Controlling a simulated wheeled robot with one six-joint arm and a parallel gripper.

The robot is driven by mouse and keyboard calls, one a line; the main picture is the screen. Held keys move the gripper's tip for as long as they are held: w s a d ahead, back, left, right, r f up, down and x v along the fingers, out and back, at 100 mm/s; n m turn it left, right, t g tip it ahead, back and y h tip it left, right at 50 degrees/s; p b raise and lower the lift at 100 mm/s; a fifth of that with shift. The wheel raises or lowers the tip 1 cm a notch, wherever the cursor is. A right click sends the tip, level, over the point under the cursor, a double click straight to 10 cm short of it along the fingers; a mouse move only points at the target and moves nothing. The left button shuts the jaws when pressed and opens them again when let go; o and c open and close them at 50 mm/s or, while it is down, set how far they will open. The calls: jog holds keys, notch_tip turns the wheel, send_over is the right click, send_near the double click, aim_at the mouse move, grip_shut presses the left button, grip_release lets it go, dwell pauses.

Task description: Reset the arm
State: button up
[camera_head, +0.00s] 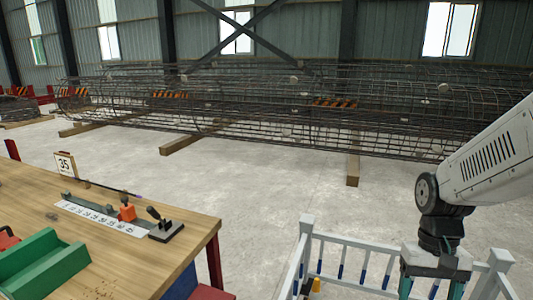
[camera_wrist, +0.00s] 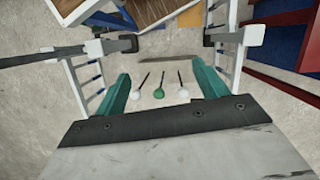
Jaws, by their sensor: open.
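My gripper (camera_head: 432,285) hangs pointing down at the lower right of the head view, above a white railed enclosure. Its two green fingers stand apart in the wrist view (camera_wrist: 160,82), with nothing held between them. My white arm comes in from the right edge and bends down at a dark joint. The fingertips are partly cut off at the bottom of the head view.
White railing (camera_head: 350,244) surrounds the space below my gripper. Three ball-ended rods, one green (camera_wrist: 159,93), show between the fingers. A wooden table (camera_head: 110,210) with a green tray (camera_head: 45,262) stands left.

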jog(key=s+a+r+n+t, duration=0.3)
jog(key=s+r, duration=0.6)
jog(key=r, duration=0.3)
jog(key=shift+s+a+t+h, duration=0.3)
jog(key=shift+a+t, duration=0.5)
jog(key=shift+a, duration=0.5)
